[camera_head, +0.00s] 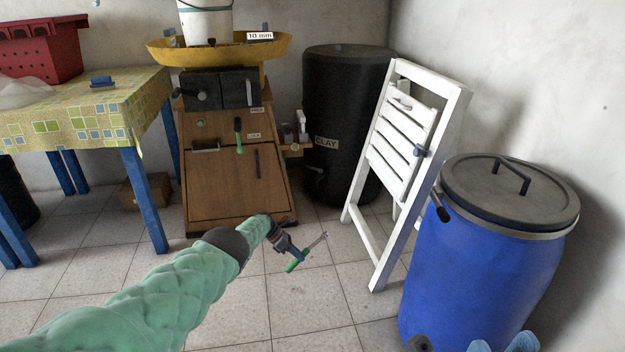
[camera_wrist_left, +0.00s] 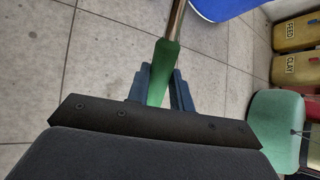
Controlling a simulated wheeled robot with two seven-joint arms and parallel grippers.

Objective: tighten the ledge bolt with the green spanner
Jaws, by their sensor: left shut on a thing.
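My left gripper (camera_head: 290,253) is shut on the green handle of the spanner (camera_head: 293,265). The spanner's metal shaft and head point up and right, in free air above the floor. In the left wrist view the green handle (camera_wrist_left: 163,75) sits between the blue fingers (camera_wrist_left: 160,88); the spanner's head is out of that view. A small wooden ledge (camera_head: 291,152) juts from the right side of the brown cabinet; something small and pale is on it, too small to tell as the bolt. At the bottom edge, my right gripper (camera_head: 503,347) shows only two pale blue tips, apart, nothing visible between them.
The brown cabinet (camera_head: 225,185) carries another green-handled tool (camera_head: 239,140) and a yellow basin (camera_head: 165,55). A black barrel (camera_head: 340,95) stands behind the white folding chair (camera_head: 455,100). A blue barrel (camera_head: 470,270) stands at right. The tiled floor between is clear.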

